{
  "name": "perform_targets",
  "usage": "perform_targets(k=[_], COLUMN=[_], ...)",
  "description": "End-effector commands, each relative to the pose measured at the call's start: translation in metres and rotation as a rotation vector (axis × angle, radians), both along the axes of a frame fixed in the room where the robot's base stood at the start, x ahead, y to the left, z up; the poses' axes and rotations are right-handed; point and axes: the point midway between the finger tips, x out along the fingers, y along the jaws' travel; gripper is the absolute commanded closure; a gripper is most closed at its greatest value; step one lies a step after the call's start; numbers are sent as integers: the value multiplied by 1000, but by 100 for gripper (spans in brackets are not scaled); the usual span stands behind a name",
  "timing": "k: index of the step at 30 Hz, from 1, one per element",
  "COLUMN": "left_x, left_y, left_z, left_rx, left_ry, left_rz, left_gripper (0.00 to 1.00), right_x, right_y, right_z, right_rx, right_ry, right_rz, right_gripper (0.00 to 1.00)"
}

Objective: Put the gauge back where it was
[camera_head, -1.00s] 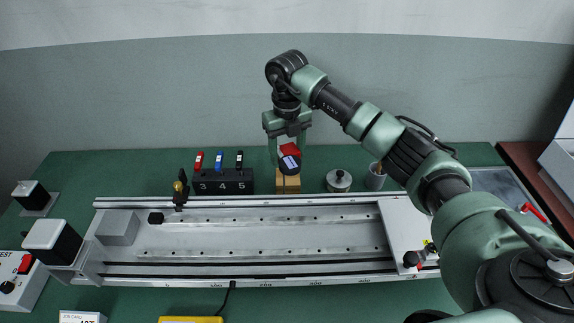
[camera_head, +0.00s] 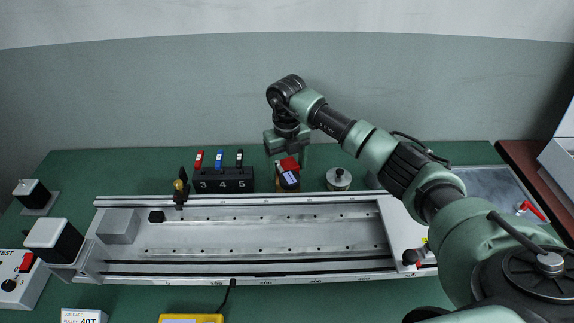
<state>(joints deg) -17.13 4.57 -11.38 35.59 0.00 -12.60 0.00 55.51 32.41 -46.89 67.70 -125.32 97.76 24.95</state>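The gauge (camera_head: 289,179), a small dark body with a red top and a pale blue display face, is at the back of the bench. It sits low in front of its wooden block (camera_head: 278,186), which is now mostly hidden behind it. My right gripper (camera_head: 289,161) points down over the gauge, with its fingers around the red top. It appears shut on the gauge, though the finger contact is small and partly hidden. My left gripper is not in view.
A black rack (camera_head: 223,181) marked 3, 4, 5 with coloured bits stands left of the gauge. A round metal weight (camera_head: 338,179) stands to the right. The long metal rail fixture (camera_head: 260,244) lies in front. A yellow device (camera_head: 190,319) is at the front edge.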

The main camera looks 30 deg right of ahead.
Motion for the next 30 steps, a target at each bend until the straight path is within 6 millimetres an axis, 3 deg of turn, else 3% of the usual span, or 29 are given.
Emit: perform_targets(k=[13,24,30], left_x=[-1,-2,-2], left_y=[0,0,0], left_z=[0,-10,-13], left_rx=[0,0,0], left_ry=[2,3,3], left_rz=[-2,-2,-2], left_gripper=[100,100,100], right_x=[1,1,1], right_y=[0,0,0], right_z=[10,84,113], right_rx=[0,-1,0], right_ry=[-3,-4,-2], right_rz=[0,0,-1], right_gripper=[21,21,21])
